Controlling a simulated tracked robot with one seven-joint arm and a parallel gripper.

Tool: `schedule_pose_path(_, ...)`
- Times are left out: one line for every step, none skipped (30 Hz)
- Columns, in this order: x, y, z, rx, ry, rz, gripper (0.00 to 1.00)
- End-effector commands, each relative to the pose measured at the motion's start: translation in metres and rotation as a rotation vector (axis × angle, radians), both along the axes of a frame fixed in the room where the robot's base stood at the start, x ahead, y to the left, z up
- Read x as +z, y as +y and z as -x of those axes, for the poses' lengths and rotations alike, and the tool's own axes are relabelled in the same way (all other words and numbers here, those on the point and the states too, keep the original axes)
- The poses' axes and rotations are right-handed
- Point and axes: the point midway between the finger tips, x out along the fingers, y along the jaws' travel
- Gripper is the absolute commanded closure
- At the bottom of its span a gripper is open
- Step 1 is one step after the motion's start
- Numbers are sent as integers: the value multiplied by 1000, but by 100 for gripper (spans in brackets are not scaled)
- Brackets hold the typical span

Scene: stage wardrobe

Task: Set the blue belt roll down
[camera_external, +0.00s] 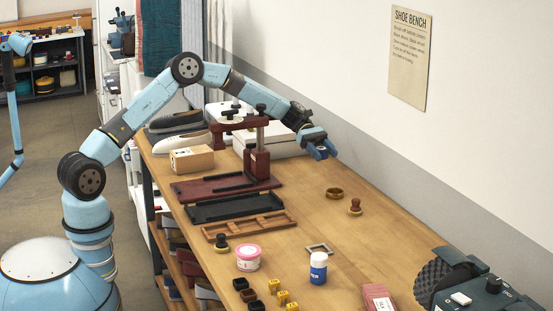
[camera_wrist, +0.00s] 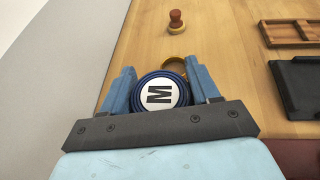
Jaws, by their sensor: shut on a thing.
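In the outside view my gripper (camera_external: 321,148) is at the end of the outstretched arm, above the back part of the wooden bench (camera_external: 380,240). The roll looks held above the bench top, not resting on it.
A dark red press (camera_external: 257,160), a black tray (camera_external: 235,207) and a wooden divided tray (camera_external: 249,231) stand to the left. A pink tin and a white-blue bottle are nearer.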

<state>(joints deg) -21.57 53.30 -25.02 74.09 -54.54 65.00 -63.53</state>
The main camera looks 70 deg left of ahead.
Motion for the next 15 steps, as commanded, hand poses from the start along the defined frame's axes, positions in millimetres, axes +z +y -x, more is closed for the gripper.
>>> schedule_pose_path(-6,0,0,1,2,0,72)
schedule_pose_path(-10,0,0,1,2,0,72)
schedule_pose_path(-16,0,0,0,2,0,72)
schedule_pose_path(-20,0,0,0,3,0,72)
schedule_pose_path(-25,0,0,0,3,1,72)
schedule_pose_path(-32,0,0,1,4,2,72)
schedule_pose_path(-38,0,0,-1,3,2,72)
schedule_pose_path(-43,0,0,-1,3,2,72)
schedule_pose_path(-49,0,0,0,3,1,72)
schedule_pose_path(-52,0,0,0,3,1,72)
schedule_pose_path(-56,0,0,1,2,1,72)
schedule_pose_path(-59,0,0,1,2,0,72)
schedule_pose_path(-61,0,0,0,1,0,72)
schedule_pose_path(-63,0,0,0,1,0,72)
schedule_pose_path(-66,0,0,0,1,0,72)
